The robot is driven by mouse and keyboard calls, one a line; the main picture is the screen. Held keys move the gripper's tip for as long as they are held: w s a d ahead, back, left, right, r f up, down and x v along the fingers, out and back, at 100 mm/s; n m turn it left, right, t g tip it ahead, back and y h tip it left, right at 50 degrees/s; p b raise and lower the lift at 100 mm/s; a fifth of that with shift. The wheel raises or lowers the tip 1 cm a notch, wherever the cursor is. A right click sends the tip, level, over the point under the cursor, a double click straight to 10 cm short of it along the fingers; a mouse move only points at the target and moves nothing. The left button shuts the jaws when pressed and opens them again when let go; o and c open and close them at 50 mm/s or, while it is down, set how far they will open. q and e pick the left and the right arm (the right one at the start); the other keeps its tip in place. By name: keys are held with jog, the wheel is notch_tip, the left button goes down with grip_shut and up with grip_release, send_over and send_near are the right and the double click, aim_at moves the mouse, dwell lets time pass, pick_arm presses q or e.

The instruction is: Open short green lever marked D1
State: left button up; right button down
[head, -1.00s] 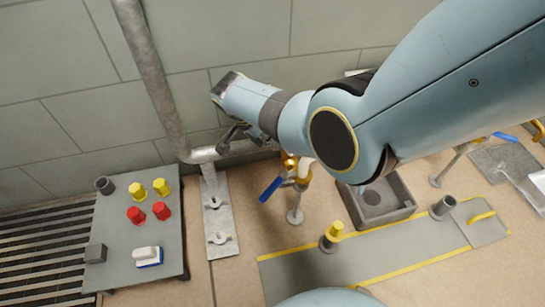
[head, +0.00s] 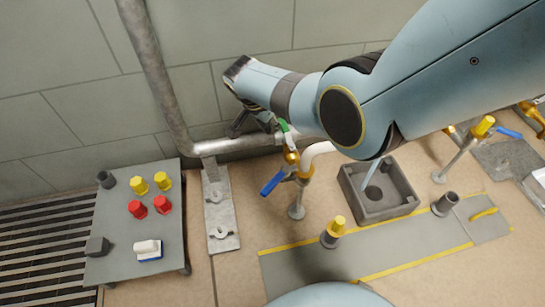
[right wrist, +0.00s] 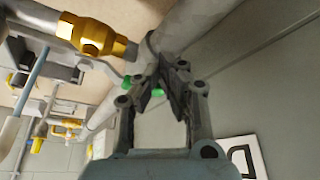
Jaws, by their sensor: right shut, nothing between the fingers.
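The short green lever (head: 284,127) shows as a small green piece above a brass valve (head: 291,157) on the wall pipe. In the right wrist view, green parts of the lever (right wrist: 128,82) show beside and behind my finger, and the brass valve (right wrist: 95,38) is at upper left. My right gripper (head: 252,124) is beside the lever, to its left in the head view. In the right wrist view my right gripper (right wrist: 167,72) has its fingers together with nothing between them. Whether it touches the lever is unclear. My left gripper is out of view.
A blue lever (head: 272,182) sticks out below the brass valve. The grey pipe (head: 150,70) runs down the wall. A grey board (head: 115,225) with red and yellow knobs stands left. A grey box (head: 385,210) lies right. A partly cut-off white sign (right wrist: 243,155) is on the wall.

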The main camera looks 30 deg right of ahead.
jog(key=shift+r, duration=0.1)
jog(key=v, duration=1.2)
jog(key=shift+d, duration=0.1)
dwell(0.3)
